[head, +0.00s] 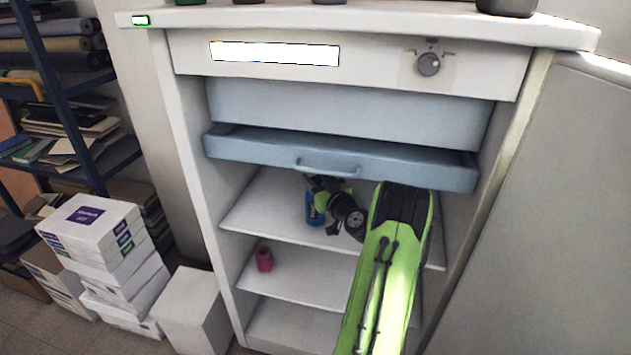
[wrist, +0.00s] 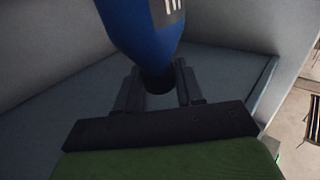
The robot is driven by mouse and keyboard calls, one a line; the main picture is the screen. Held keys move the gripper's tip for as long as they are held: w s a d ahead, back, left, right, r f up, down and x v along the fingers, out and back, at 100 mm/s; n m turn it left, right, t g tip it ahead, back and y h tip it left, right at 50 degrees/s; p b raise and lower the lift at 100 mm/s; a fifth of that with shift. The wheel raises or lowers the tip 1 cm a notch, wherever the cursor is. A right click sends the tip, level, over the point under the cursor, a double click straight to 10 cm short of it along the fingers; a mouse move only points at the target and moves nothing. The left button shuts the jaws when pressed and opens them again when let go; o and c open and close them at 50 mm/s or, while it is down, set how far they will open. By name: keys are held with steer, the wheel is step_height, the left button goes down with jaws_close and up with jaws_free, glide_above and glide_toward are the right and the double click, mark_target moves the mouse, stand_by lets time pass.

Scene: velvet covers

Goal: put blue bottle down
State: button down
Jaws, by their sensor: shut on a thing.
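The blue bottle (head: 314,208) shows in the head view inside the open cabinet, over the upper shelf and below the drawer. My gripper (wrist: 160,90) is shut on the bottle's dark, narrow end. In the wrist view the blue bottle (wrist: 145,25) fills the top middle, with pale markings on its side. My green and black arm reaches into the cabinet from the lower right and hides part of the shelf. I cannot tell whether the bottle's base touches the shelf (head: 262,212).
A light-blue drawer (head: 250,150) with a handle juts out just above my gripper. A pink cylinder (head: 264,259) stands on the shelf below. The left part of the upper shelf is clear. White boxes (head: 95,225) are stacked on the floor at left.

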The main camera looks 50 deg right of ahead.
steer(key=shift+f, duration=0.15)
steer(key=c, duration=0.7)
jaws_free()
